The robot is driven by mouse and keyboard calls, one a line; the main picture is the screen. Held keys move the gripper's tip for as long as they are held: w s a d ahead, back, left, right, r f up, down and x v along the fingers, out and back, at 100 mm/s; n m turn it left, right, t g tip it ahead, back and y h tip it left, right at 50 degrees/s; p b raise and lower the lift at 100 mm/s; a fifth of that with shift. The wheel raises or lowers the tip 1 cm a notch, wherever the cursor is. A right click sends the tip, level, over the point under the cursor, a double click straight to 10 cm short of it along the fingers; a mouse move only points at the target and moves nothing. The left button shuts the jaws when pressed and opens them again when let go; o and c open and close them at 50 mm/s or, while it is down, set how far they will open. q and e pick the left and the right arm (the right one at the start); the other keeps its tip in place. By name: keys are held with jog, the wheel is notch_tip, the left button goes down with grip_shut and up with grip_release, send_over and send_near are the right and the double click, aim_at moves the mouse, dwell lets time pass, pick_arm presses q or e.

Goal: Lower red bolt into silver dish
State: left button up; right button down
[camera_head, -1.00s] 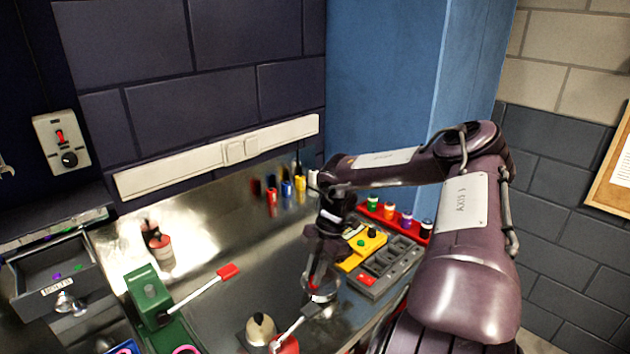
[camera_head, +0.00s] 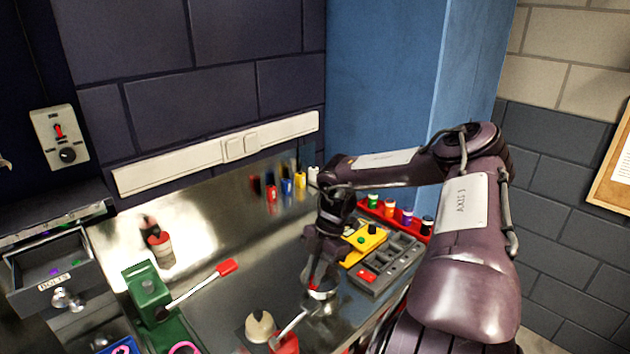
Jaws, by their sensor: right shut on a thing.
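My right gripper (camera_head: 314,270) reaches down from the right over the silver dish (camera_head: 325,291) on the metal bench. It is shut on the red bolt (camera_head: 312,285), of which only a small red part shows between the fingers. The bolt appears at the dish, low over or inside its rim; I cannot tell whether it touches the bottom. The fingers and wrist hide part of the dish. My left gripper is not in view.
A grey tray (camera_head: 395,262) and a yellow block (camera_head: 364,245) stand close right of the gripper. A red-handled tool (camera_head: 200,285), a green device (camera_head: 150,290) and an open bolts drawer (camera_head: 50,283) are left. A cream-topped object (camera_head: 259,326) is in front.

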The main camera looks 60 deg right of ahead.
aim_at(324, 279)
jog(key=c, duration=1.4)
grip_release()
jog(key=shift+o, duration=0.2)
jog(key=b+v, duration=0.1)
jog(key=v, duration=0.6)
jog(key=shift+d+r, duration=0.2)
jog(key=shift+r, duration=0.15)
